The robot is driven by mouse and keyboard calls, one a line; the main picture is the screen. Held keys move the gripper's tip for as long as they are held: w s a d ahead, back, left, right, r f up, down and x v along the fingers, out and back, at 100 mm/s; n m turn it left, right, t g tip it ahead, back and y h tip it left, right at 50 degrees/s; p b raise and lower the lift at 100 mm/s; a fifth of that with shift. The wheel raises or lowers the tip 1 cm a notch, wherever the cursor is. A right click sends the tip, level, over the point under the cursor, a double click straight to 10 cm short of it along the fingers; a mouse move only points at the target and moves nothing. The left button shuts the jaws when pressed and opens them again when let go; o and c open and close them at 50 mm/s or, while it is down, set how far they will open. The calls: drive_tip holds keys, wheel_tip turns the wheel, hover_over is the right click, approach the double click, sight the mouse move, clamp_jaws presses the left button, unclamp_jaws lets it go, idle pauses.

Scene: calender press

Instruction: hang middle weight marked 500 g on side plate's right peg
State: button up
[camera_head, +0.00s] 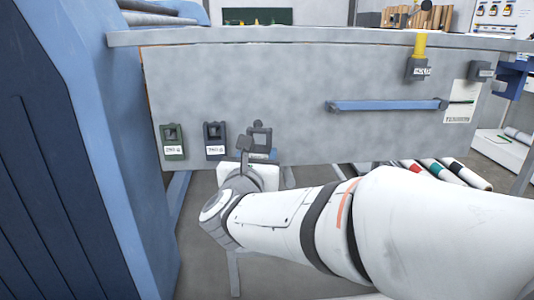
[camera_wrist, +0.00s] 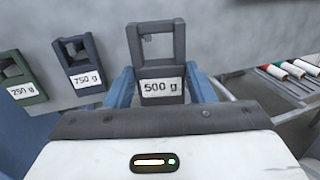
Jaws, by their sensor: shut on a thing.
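The dark grey weight marked 500 g (camera_wrist: 163,100) stands upright between the two blue fingers of my gripper (camera_wrist: 162,86), which are shut on its sides. It also shows in the head view (camera_head: 261,136), in front of the grey side plate (camera_head: 260,85), with its lower part hidden by my gripper (camera_head: 262,155). A small knob shows at its top edge there. A small piece shows inside its frame opening in the wrist view; I cannot tell whether a peg still bears it. The right peg cannot be made out clearly.
Left of the held weight hang a dark blue 750 g weight (camera_wrist: 86,72) and a green 250 g weight (camera_wrist: 22,80). A blue bar handle (camera_head: 388,106) crosses the plate. Dark labelled blocks (camera_head: 417,70) (camera_head: 481,71) sit at upper right. A blue machine housing (camera_head: 110,150) stands left.

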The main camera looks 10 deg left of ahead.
drive_tip(key=shift+w+a+p, duration=0.15)
drive_tip(key=shift+w+p, duration=0.35)
drive_tip(key=shift+w, duration=0.65)
drive_tip(key=w+a+f, duration=0.1)
drive_tip(key=w+a, duration=0.1)
drive_tip(key=w, duration=0.5)
drive_tip(key=shift+f+p, duration=0.3)
drive_tip(key=shift+p, duration=0.1)
drive_tip(key=shift+w, duration=0.15)
idle(0.4)
drive_tip(key=o, duration=1.2)
drive_tip(key=shift+o, duration=0.2)
drive_tip(key=shift+f, duration=0.1)
